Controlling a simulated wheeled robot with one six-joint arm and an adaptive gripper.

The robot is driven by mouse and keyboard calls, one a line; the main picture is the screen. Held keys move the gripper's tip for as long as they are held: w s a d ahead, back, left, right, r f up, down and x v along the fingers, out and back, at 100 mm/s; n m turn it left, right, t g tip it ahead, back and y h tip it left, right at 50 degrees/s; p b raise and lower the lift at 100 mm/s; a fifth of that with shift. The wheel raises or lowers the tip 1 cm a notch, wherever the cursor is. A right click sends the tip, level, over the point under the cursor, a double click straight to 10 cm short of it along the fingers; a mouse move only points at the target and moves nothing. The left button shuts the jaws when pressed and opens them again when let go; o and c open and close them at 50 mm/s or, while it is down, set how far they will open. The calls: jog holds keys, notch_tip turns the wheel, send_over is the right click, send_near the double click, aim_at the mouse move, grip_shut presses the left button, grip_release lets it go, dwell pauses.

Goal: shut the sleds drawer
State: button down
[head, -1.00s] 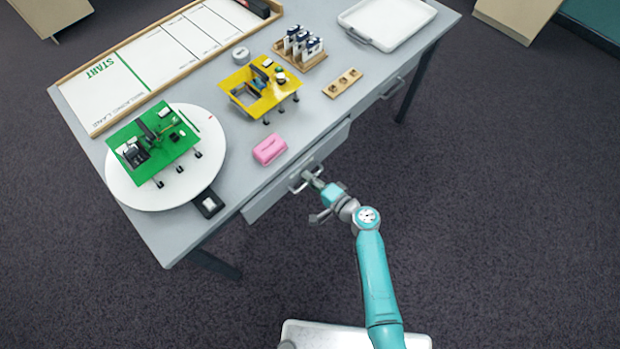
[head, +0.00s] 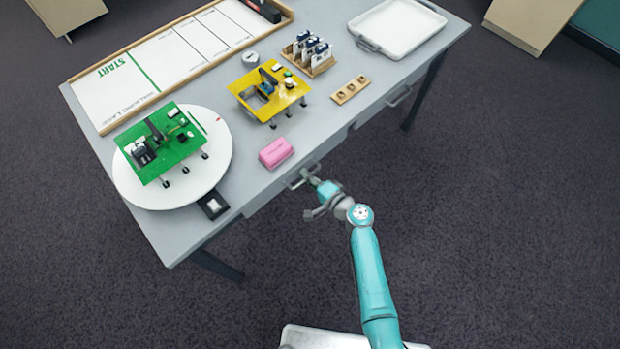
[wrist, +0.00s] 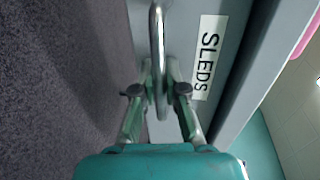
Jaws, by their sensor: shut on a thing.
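The sleds drawer (head: 262,206) is the left one under the grey table's front edge. Its grey front bears a white "SLEDS" label (wrist: 207,57) in the wrist view. The front sits close to the table edge in the head view; I cannot tell whether it is fully flush. My gripper (head: 310,179) is at the drawer's metal bar handle (head: 294,182). In the wrist view the fingers of my gripper (wrist: 160,92) are closed around the handle (wrist: 157,45), one on each side. The drawer's inside is hidden.
The grey table (head: 235,185) carries a pink case (head: 276,153) near the front edge, a white turntable (head: 150,199) with a green model (head: 170,155), a yellow model (head: 258,103) and a white tray (head: 400,28). Another drawer handle (head: 398,97) is at right. Floor in front is clear.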

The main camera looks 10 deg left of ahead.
jog(key=c, duration=1.5)
grip_release()
jog(key=shift+w+a, duration=0.15)
jog(key=v, duration=1.2)
